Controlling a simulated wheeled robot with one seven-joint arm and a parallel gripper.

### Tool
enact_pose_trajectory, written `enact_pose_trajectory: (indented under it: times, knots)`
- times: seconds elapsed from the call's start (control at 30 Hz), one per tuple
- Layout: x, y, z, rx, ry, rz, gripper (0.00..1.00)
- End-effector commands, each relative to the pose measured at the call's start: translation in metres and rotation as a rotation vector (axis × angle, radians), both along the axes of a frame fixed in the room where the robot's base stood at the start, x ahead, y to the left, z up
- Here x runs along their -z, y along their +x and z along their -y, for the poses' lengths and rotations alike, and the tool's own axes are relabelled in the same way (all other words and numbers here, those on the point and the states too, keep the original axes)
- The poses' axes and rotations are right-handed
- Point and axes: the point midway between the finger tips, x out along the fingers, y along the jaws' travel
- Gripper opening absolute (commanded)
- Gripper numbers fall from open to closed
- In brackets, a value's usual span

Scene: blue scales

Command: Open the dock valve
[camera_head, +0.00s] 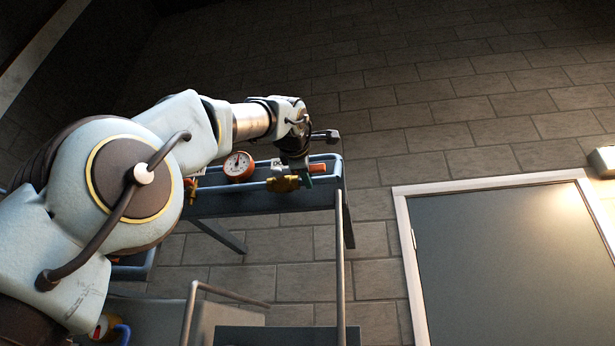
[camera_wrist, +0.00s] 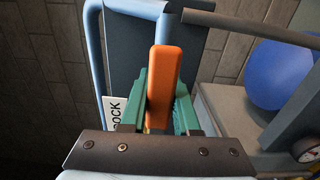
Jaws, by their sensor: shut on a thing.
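The dock valve's orange lever (camera_wrist: 164,75) stands between my gripper's green fingers (camera_wrist: 160,100) in the wrist view, with its free end reaching past them. A white label (camera_wrist: 116,112) reading "OCK" is partly hidden beside the left finger. In the head view, my gripper (camera_head: 303,178) is at the right end of a blue shelf and is shut on the orange lever (camera_head: 318,168), which points right. The yellow valve body (camera_head: 282,184) shows just left of the fingers.
The blue shelf (camera_head: 255,203) carries a red gauge (camera_head: 239,166) left of my gripper. A blue ball (camera_wrist: 280,75) and a round gauge (camera_wrist: 307,148) are at the right in the wrist view. A grey door (camera_head: 510,265) is at the right. The brick wall is behind.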

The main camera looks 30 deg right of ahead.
Motion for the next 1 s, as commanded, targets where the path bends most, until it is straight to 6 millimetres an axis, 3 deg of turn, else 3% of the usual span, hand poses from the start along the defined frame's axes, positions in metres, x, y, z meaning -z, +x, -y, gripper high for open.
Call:
enact_pose_trajectory:
  times: [0.23,0.27,0.5,0.83,1.0]
  knots:
    - [-0.002,0.000,-0.001,0.000,-0.006,0.003,0.00]
    - [-0.002,0.000,-0.001,0.000,-0.006,0.003,0.32]
    - [-0.002,0.000,-0.001,0.000,-0.003,0.002,0.59]
    - [0.000,-0.003,-0.003,0.000,-0.002,0.002,0.60]
    - [0.002,-0.020,-0.019,0.001,-0.004,0.004,0.60]
